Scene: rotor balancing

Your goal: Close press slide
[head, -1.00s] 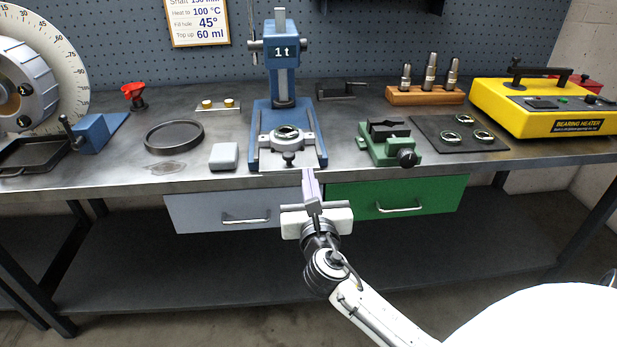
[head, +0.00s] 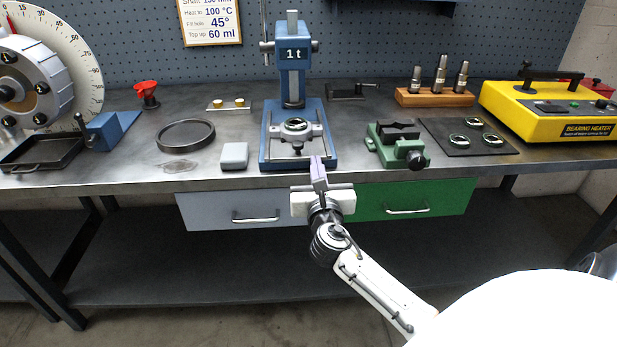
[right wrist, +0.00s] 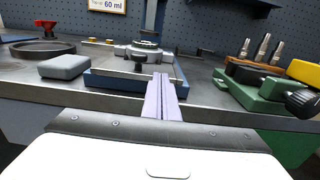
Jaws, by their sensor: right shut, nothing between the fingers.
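The blue press (head: 292,75) marked "1 t" stands on the bench near its front edge. Its grey slide (head: 281,134) sits over the blue base, set back from the front, with a ring-shaped part (head: 296,124) on it. The slide also shows in the right wrist view (right wrist: 125,50), with a dark knob (right wrist: 139,58) at its front. My right gripper (head: 317,160) is shut and empty at the front of the press base, just right of the knob. Its purple fingers (right wrist: 161,90) point toward the press; contact is unclear. My left gripper is out of view.
A grey block (head: 234,156) lies left of the press and a green vise (head: 398,145) right of it. Farther right are a dark mat (head: 490,148) with rings and a yellow bearing heater (head: 545,112). Grey (head: 220,208) and green (head: 440,201) drawers are below.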

